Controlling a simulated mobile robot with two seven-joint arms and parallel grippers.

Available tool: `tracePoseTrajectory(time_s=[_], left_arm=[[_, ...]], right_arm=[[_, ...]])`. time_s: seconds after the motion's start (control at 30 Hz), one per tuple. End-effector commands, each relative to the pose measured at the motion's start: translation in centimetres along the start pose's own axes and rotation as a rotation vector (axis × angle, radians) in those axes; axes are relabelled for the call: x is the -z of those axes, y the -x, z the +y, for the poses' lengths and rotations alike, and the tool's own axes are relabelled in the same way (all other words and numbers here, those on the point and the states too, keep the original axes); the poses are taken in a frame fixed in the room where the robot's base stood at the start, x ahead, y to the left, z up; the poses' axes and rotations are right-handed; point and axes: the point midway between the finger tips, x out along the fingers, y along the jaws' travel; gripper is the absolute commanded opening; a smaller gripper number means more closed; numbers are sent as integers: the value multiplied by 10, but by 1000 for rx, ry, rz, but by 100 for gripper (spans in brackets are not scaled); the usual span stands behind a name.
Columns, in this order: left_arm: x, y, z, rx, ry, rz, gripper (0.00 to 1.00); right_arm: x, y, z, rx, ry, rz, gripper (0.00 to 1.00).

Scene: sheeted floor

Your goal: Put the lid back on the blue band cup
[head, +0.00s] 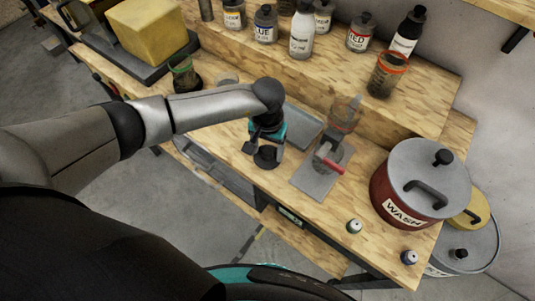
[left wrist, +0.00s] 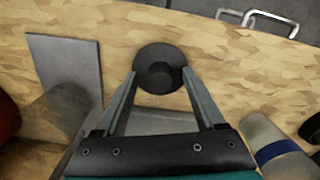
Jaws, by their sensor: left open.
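A dark round lid with a knob (left wrist: 160,70) lies on the wooden bench near its front edge. It also shows in the head view (head: 265,158), just below my left gripper (head: 264,147). In the left wrist view my left gripper (left wrist: 161,76) is open, with one fingertip at each side of the lid; contact cannot be told. The blue band cup (left wrist: 273,148) is partly in view at the lower right of the left wrist view. In the head view it is mostly hidden behind my left forearm; a pale rim (head: 228,78) shows there. My right gripper is out of view.
A grey plate (head: 313,184) with a red-handled clamp stands right of the lid. A shallow tray (head: 303,128) is behind. The red WASH pot (head: 388,196) stands at right, with two small bottles in front. Labelled bottles and an orange-banded cup (head: 384,82) stand on the raised shelf.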

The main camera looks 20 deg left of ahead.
Motion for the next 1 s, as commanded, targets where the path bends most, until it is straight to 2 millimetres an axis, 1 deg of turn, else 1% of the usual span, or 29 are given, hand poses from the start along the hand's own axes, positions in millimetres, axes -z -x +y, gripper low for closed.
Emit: tracePoseTrajectory(time_s=[0.17,0.2,0.8,0.83,1.0], left_arm=[[0,0,0,0,0,0,71],[0,0,0,0,0,0,69],[0,1,0,0,1,0,2],[0,1,0,0,1,0,0],[0,1,0,0,1,0,0]], right_arm=[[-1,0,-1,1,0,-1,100],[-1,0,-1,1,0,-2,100],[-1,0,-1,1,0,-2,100],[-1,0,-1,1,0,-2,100],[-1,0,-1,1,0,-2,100]])
